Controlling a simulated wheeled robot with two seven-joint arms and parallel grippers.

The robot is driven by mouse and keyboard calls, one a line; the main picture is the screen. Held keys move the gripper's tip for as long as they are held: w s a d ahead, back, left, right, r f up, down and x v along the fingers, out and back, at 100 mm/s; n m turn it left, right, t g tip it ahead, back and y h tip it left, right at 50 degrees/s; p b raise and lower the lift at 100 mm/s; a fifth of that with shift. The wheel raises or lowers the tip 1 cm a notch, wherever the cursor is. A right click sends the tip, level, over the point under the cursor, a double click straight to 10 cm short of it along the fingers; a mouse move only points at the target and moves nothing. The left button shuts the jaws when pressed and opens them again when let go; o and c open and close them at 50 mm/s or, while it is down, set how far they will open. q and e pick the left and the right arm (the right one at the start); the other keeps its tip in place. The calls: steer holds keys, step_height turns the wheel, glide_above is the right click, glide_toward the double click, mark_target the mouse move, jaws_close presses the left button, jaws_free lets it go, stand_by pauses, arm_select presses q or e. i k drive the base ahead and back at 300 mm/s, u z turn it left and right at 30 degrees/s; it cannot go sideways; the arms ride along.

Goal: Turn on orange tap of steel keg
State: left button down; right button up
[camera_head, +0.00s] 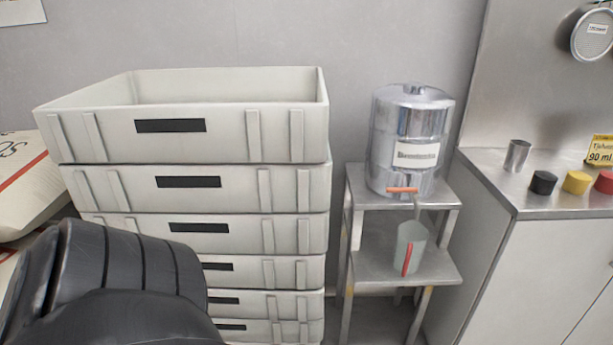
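The steel keg (410,130) stands upright on the upper shelf of a small metal stand, right of centre, with a white label on its front. Its orange tap (402,190) is a short bar near the bottom of the keg and lies roughly level. A thin spout hangs at the tap's right. A pale translucent jug (411,243) with a red stripe stands on the lower shelf below the spout. A dark ribbed part of my own arm fills the lower left. Neither of my grippers shows, and nothing of mine touches the keg.
A tall stack of pale crates (290,140) stands left of the metal stand (362,200). A steel counter (500,190) at the right bears a metal cup (517,156) and black, yellow and red lids. Sacks (22,185) lie far left. The space before the stand looks clear.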

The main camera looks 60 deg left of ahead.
mark_target(402, 190)
steer(key=u, duration=0.8)
steer(key=i, duration=0.75)
steer(key=u, duration=0.6)
steer(key=k, duration=0.3)
steer(key=u, duration=0.25)
